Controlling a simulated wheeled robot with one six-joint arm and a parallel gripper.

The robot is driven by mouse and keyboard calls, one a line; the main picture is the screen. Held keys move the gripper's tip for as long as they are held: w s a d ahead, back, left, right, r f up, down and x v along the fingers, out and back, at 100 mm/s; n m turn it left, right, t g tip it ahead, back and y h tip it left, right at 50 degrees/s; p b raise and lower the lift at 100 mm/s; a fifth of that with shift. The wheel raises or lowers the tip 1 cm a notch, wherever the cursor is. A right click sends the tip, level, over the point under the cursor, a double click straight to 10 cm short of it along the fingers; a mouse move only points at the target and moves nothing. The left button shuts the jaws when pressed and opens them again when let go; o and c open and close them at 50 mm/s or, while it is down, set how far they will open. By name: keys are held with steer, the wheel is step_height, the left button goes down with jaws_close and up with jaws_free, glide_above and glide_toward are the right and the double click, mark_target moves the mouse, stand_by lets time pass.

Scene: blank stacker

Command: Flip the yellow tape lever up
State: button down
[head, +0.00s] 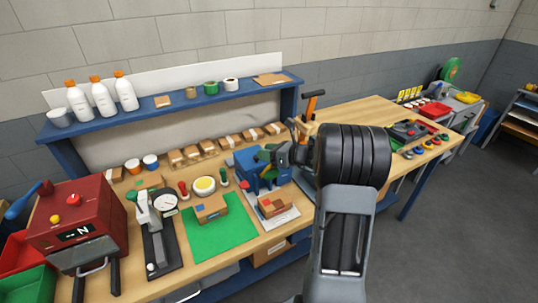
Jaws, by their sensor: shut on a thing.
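My gripper (273,156) is at the blue machine (247,165) near the middle of the bench. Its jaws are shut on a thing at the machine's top. The thing is small and mostly covered by the jaws, so I cannot make out its shape. Dark green parts show around the fingertips. No yellow lever can be told apart there; my gripper and wrist cover the machine's right side. An orange-handled lever (314,94) stands up behind my wrist, and I cannot tell what it belongs to.
A small brown box (272,203) lies in front of the machine. A green mat (220,232) with another box (209,208) is to the left, near a yellow-topped round pot (204,185). Brown boxes line the back under the blue shelf (180,99). My arm hides the bench's middle right.

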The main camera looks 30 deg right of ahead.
steer(key=shift+f, duration=0.15)
steer(key=c, duration=1)
jaws_free()
steer(key=shift+w+d, duration=0.1)
steer(key=shift+o, duration=1.3)
steer(key=shift+w+d+f, duration=0.1)
steer(key=b+v, duration=0.2)
steer(key=v, duration=1.2)
steer(key=shift+b, duration=0.3)
